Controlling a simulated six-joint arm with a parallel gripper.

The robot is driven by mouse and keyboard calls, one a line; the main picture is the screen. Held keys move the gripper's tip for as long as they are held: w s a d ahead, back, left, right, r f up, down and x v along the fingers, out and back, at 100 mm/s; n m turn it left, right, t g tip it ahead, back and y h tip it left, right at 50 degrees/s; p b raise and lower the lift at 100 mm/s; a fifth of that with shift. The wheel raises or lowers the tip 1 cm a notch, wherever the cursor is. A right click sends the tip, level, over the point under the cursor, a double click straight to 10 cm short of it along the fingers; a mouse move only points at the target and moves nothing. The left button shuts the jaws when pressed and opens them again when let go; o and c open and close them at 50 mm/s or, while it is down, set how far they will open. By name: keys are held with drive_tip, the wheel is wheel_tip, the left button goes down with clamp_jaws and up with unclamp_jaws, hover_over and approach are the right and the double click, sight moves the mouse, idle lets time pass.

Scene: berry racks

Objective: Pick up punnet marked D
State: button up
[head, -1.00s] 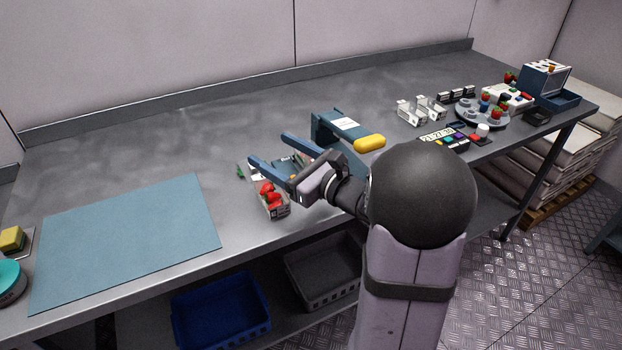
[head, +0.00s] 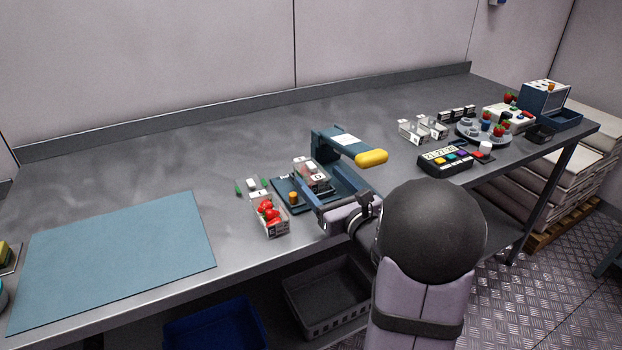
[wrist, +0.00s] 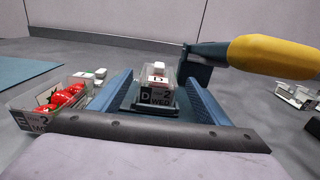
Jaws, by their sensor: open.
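The punnet marked D (head: 312,172) is a small clear box with a white label on its lid. It sits upright on the dark blue base of a press-like device with a yellow handle (head: 371,157). My gripper (head: 319,180) is open, with one blue finger on each side of the punnet. The wrist view shows the fingers (wrist: 158,92) flanking it, with a gap on the left; contact on the right is unclear.
A punnet of red berries (head: 268,214) stands just left of my gripper. The yellow handle (wrist: 272,55) overhangs at right. A timer box (head: 445,162), clear empty punnets (head: 421,130) and a round grey tray (head: 484,134) lie further right. A blue mat (head: 110,260) lies left.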

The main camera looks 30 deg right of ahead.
sight(314, 172)
drive_tip(key=shift+w+a+r+p, duration=0.1)
drive_tip(key=shift+w+p, duration=0.2)
drive_tip(key=shift+w, duration=1)
drive_tip(key=shift+w+a+r+p, duration=0.1)
drive_tip(key=shift+w+p, duration=0.2)
drive_tip(key=shift+w, duration=1)
drive_tip(key=c, duration=1.2)
